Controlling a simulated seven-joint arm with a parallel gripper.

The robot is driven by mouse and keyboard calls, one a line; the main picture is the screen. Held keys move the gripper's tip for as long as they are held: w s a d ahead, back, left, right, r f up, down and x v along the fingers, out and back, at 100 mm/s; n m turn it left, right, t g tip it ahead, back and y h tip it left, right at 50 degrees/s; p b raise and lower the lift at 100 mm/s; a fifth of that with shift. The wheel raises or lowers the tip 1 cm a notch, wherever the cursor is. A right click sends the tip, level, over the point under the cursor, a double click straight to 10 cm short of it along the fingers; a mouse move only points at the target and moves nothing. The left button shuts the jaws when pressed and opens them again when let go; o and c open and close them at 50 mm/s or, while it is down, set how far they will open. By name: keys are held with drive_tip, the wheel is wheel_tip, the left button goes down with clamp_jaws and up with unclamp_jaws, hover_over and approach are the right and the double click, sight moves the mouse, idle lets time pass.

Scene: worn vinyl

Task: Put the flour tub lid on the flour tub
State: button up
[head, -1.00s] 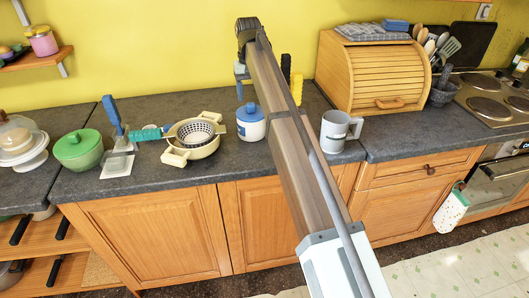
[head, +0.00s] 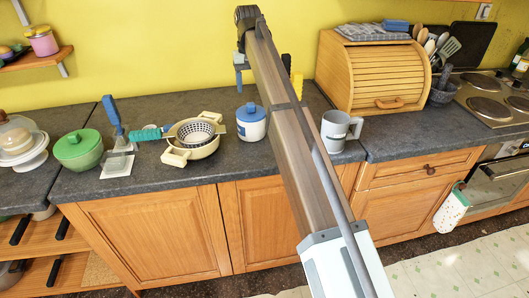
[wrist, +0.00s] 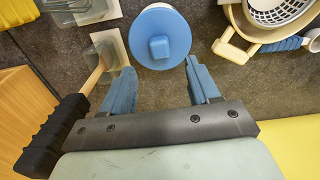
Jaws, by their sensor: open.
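The flour tub (head: 251,130) is a white round tub with a blue band, standing on the dark worktop between the colander and the grey mug. The flour tub lid (head: 250,112) is blue with a raised knob and appears to sit on the tub's top. In the head view only part of my gripper (head: 239,76) shows, behind the tub.
A colander on a cream pot (head: 195,138) stands left of the tub, and a grey mug (head: 340,130) to the right. A wooden bread box (head: 385,77) is at the back right. In the wrist view a black-handled tool (wrist: 52,135) lies beside my left finger.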

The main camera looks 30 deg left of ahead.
drive_tip(key=shift+r, duration=0.65)
drive_tip(key=shift+r, duration=0.1)
